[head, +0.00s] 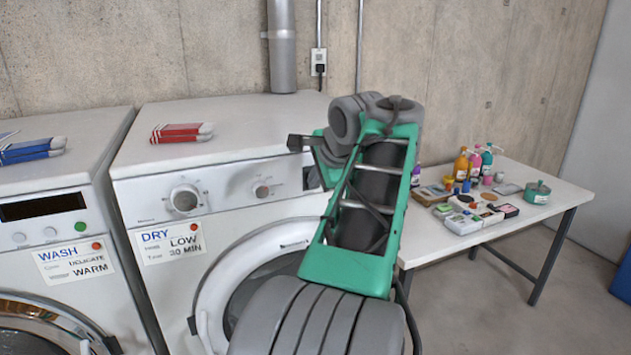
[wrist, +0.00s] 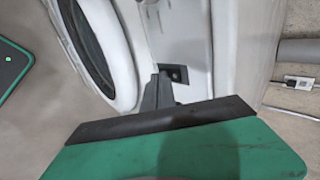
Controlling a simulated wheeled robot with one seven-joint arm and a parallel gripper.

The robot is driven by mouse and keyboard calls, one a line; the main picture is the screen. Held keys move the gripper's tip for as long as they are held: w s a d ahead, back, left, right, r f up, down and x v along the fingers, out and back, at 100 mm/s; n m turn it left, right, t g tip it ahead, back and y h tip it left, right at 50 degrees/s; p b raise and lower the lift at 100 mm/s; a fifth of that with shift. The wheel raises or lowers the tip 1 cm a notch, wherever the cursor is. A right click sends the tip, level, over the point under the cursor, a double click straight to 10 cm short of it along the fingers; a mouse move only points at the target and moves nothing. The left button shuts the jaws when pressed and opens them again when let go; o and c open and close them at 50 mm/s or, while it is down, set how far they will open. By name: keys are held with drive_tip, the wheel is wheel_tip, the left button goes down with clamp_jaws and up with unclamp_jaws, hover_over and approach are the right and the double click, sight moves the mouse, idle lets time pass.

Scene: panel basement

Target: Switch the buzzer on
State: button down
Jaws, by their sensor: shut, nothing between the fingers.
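The dryer (head: 235,170) stands in the middle of the head view, with two round knobs on its front panel. A small dark square switch (head: 312,178) sits at the right end of that panel, partly hidden by my arm. It also shows in the wrist view as a black switch plate (wrist: 177,73) on the white panel. No buzzer label is readable, and I cannot tell the switch's position. My gripper (head: 298,143) is shut and empty in front of the panel's right end. In the wrist view its fingertips (wrist: 161,72) overlap the plate's left edge; contact cannot be told.
A washer (head: 58,200) stands left of the dryer. Red-and-white (head: 182,132) and blue-and-white (head: 32,150) items lie on the machine tops. A white table (head: 545,205) with bottles and small boxes stands right. A concrete wall (head: 480,80) is behind. The dryer's round door is below the panel.

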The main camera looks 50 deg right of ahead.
drive_tip(key=shift+w+r+p, duration=0.1)
drive_tip(key=shift+p, duration=0.25)
drive_tip(key=shift+r+p, duration=0.7)
drive_tip(key=shift+p, duration=0.3)
drive_tip(key=s+a+f+p+v, duration=0.1)
drive_tip(key=p+v, duration=0.3)
drive_tip(key=v, duration=0.9)
drive_tip(key=shift+s+f, duration=0.3)
drive_tip(key=shift+f, duration=0.1)
